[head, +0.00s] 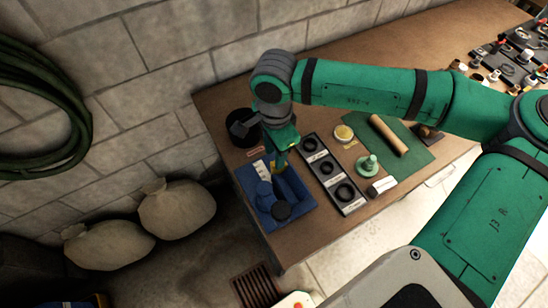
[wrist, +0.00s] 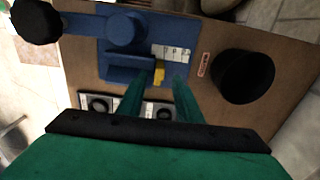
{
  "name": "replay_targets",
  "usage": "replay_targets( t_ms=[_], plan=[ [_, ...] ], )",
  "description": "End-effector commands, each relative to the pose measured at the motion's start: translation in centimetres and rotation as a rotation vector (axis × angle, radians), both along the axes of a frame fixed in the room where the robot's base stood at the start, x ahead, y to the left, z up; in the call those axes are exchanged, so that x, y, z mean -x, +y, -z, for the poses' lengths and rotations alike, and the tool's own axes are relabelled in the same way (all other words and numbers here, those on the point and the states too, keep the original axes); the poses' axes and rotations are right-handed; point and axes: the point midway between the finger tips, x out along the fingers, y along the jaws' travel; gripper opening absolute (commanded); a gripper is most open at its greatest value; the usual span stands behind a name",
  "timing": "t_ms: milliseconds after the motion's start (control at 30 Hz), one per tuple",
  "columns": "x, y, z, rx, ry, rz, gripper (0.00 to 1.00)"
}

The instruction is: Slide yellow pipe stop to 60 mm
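The yellow pipe stop (wrist: 159,73) is a small yellow block beside a white marked scale strip (wrist: 173,55) on the blue fixture (wrist: 115,74). The scale's numbers are too small to read. The blue fixture also shows in the head view (head: 303,212), at the table's near left corner, with a yellow bit of the stop (head: 278,169) under my fingers. My gripper (wrist: 161,76) points down over the fixture, its green fingers apart with the yellow stop showing between their tips. I cannot tell whether either finger touches it. In the head view my gripper (head: 281,150) partly hides the stop.
A black cup (head: 240,128) stands behind the fixture. A dark tray with several black rings (head: 333,172) lies to the right. Small parts crowd the far right.

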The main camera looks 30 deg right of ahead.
Motion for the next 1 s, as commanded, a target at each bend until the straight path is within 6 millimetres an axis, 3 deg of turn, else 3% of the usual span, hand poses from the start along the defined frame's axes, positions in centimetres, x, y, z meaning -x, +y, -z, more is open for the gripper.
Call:
replay_targets(
  t_ms=[233, 633, 767, 800, 1000],
  plan=[
    [0.0, 0.1, 3.0, -0.002, 0.001, -0.001, 0.32],
    [-0.1, 0.1, 3.7, 0.000, -0.001, -0.002, 0.32],
    [-0.1, 0.1, 3.7, 0.000, -0.001, -0.002, 0.03],
    [-0.1, 0.1, 3.7, 0.000, -0.001, -0.002, 0.00],
    [-0.4, 0.1, 3.7, 0.000, -0.001, -0.002, 0.00]
  ],
)
